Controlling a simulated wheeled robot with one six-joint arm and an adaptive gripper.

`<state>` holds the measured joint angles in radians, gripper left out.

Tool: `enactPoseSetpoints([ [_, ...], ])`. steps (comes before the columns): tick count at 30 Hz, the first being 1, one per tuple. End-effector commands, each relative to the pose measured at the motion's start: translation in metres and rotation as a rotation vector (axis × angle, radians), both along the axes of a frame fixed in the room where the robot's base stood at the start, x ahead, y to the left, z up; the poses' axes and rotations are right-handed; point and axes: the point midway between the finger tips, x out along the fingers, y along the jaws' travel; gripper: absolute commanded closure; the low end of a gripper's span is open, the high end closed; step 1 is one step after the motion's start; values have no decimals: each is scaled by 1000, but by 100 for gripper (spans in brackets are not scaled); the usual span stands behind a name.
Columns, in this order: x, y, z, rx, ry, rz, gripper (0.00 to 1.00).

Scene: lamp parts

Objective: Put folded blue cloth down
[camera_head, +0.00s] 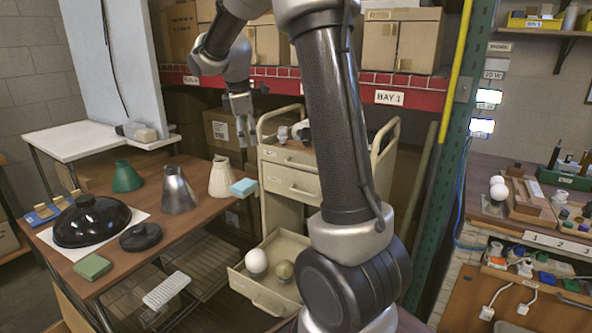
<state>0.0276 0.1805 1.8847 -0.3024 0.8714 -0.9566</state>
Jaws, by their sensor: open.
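The folded blue cloth (243,187) is a small light-blue block shape. It appears at the right edge of the brown table (203,228), beside a cream cone-shaped shade; whether it lies flat on the tabletop or overhangs the edge is hard to tell. My gripper (246,141) points down in front of the shelf, above the cloth in the picture and apart from it. Its fingers are open with nothing seen between them.
The table also holds a green shade (126,177), a metal shade (178,191), the cream shade (222,178), a black dome (91,221), a black disc (140,237) and a green block (93,267). A cart (291,182) stands right, its lower drawer (262,296) open with two bulbs.

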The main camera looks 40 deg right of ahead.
Motion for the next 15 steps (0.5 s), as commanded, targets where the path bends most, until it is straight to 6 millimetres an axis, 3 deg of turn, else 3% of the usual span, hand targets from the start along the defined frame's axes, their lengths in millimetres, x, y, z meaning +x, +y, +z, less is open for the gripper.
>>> enactPoseSetpoints([
  [1, -31, 6, 19, 38, -41, -83, 17],
  [3, -75, 14, 35, 100, -87, -215, 17],
  [6, -138, 26, 48, 194, -148, -403, 17],
  [12, -250, 49, 41, 383, -235, -751, 17],
  [15, -288, 57, 28, 457, -255, -879, 17],
])
